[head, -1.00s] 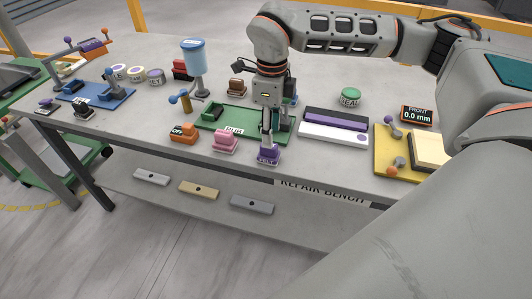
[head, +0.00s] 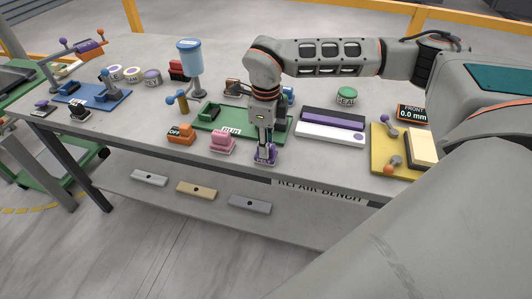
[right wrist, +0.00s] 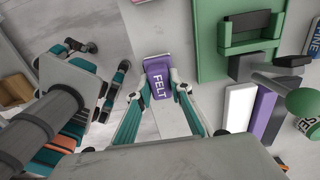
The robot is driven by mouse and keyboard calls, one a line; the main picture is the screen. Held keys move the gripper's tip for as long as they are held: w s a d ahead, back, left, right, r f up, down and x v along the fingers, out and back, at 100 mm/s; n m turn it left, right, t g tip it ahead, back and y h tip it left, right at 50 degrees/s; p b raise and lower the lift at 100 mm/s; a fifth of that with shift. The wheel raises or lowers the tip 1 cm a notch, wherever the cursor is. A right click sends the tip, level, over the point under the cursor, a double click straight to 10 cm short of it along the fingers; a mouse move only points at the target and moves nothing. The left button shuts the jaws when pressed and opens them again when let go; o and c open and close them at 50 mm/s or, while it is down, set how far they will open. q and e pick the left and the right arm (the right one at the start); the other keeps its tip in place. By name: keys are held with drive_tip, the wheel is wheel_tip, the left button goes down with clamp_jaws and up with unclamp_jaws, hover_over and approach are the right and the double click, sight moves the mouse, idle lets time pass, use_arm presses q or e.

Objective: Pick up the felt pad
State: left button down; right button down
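The felt pad is a small purple block labelled FELT (right wrist: 158,82). In the head view the felt pad (head: 265,159) is at the bench's front edge, under my right gripper (head: 265,146). In the right wrist view the right gripper (right wrist: 158,85) has its two fingers spread, one on each side of the pad. The fingertips are close to the pad's sides; I cannot tell whether they touch it. My left gripper does not show in the head view.
A pink block (head: 222,142) and an orange OFF block (head: 181,134) stand left of the pad. A green fixture (head: 210,122) lies behind it. A white and purple holder (head: 330,132) and a yellow plate (head: 385,160) are to the right.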

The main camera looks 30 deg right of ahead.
drive_tip(key=shift+r, duration=0.15)
wheel_tip(320, 180, up, 20)
drive_tip(key=shift+p, duration=0.35)
idle(0.3)
drive_tip(key=c, duration=2.6)
unclamp_jaws()
drive_tip(key=shift+c, duration=1)
